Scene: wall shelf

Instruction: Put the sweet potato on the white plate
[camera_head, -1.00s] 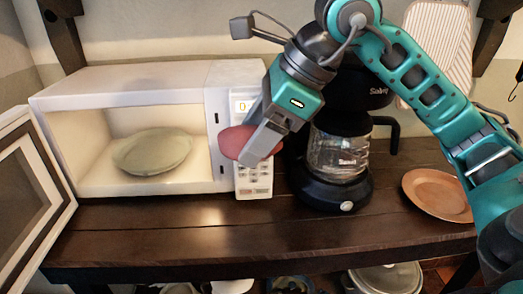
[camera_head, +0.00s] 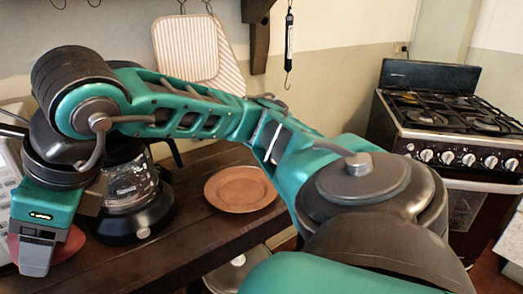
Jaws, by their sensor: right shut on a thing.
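My right gripper (camera_head: 37,264) is at the lower left of the head view, pointing down and shut on the reddish-pink sweet potato (camera_head: 72,243). The sweet potato shows on both sides of the fingers, which hide its middle. It is held in front of the coffee maker and the microwave's edge. No white plate shows in the view now. A brown, copper-coloured plate (camera_head: 241,189) lies empty on the wooden shelf, right of the gripper and behind my right arm. My left gripper is out of view.
The dark coffee maker (camera_head: 138,198) with a glass jug stands just behind the gripper. A sliver of the microwave (camera_head: 6,190) shows at the left edge. The wooden shelf (camera_head: 185,237) is bare between coffee maker and brown plate. A stove (camera_head: 440,120) stands at the right.

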